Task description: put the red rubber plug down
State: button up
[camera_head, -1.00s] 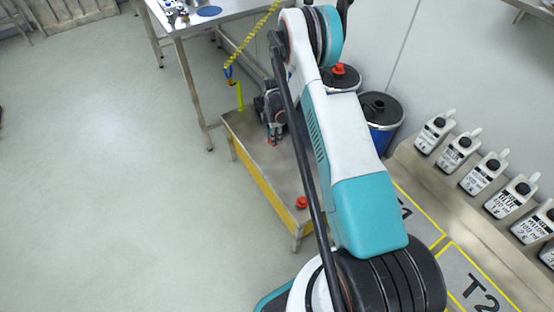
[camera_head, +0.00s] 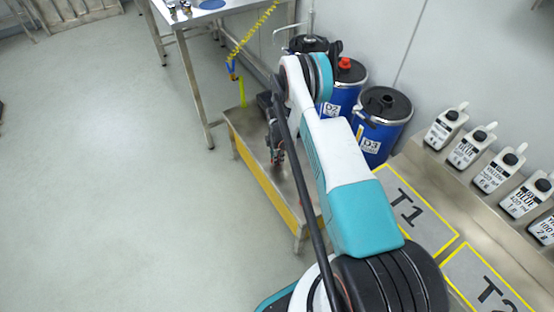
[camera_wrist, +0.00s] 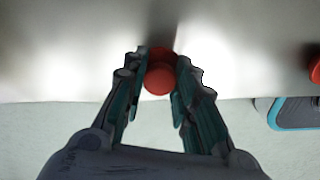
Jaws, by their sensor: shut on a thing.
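The red rubber plug (camera_wrist: 159,78) is between the two fingers of my gripper (camera_wrist: 158,88) in the wrist view. The fingers are shut on its sides, and its round red end faces the camera. In the head view my gripper (camera_head: 277,156) is over the low steel bench with the yellow side (camera_head: 246,135), partly hidden by my arm. The plug is too small and covered there to make out clearly. I cannot tell whether it touches the bench top. A second red object (camera_wrist: 315,70) shows at the right edge of the wrist view.
Blue drums stand behind the bench, one labelled D3 (camera_head: 381,120), another with a red cap (camera_head: 345,63). A yellow coiled hose (camera_head: 248,38) hangs near the bench's far end. White bottles (camera_head: 446,128) line the right shelf. The floor at left is clear.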

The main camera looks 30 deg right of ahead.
jog(key=shift+f, duration=0.5)
jog(key=shift+r, duration=0.1)
jog(key=o, duration=1)
